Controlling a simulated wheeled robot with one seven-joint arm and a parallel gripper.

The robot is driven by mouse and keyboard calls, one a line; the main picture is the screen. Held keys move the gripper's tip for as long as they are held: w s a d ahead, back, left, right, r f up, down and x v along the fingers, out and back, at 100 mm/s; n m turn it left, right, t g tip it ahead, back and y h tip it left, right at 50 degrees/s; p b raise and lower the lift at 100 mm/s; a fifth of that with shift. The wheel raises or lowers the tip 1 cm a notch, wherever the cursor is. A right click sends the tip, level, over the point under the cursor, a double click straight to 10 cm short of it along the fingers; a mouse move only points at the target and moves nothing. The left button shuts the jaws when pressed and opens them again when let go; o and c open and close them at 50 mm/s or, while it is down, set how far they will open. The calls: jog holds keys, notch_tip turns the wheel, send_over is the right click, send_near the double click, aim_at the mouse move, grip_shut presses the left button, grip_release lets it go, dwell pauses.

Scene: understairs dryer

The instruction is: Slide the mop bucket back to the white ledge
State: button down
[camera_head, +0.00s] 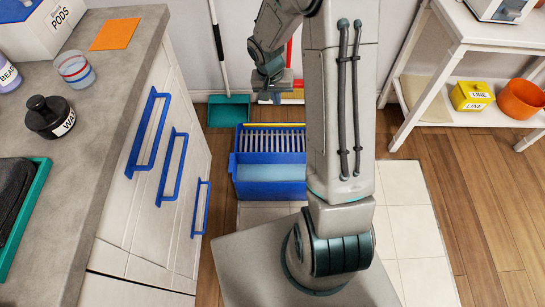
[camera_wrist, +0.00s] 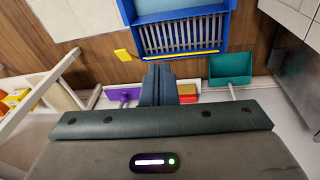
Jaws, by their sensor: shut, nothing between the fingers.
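The blue mop bucket (camera_head: 270,185) stands on the floor left of my arm, with a grey slatted wringer and a yellow strip at its far end. The wrist view shows its slatted end (camera_wrist: 183,33) at the top. My gripper (camera_head: 272,92) is at the bucket's far side, close to the wall. Its fingers (camera_wrist: 157,72) are together and empty, just off the bucket's yellow-striped edge; I cannot tell whether they touch it. A low white strip (camera_wrist: 212,98), perhaps the ledge, runs along the wall behind the gripper. My arm hides part of the bucket's right side.
A teal dustpan (camera_head: 229,111) stands against the wall, left of the gripper. Purple (camera_wrist: 122,94) and red (camera_wrist: 187,90) cleaning heads are by the wall. Blue-handled drawers (camera_head: 150,180) flank the left; a white shelf unit (camera_head: 440,110) stands right. Pale tiles (camera_head: 410,235) lie in front.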

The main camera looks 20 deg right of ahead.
jog(key=w+f+m+b, duration=0.1)
jog(key=f+b, duration=0.3)
jog(key=f, duration=1)
jog(key=w+d+f+m+y+b, duration=0.1)
jog(key=w+f+b, duration=0.2)
jog(key=f, duration=1.2)
jog(key=w+f+m+b, duration=0.1)
jog(key=f+b, duration=0.6)
jog(key=f, duration=0.8)
jog(key=shift+w+d+g+y, duration=0.25)
jog(key=shift+w+g+y, duration=0.15)
jog(key=shift+w, duration=0.25)
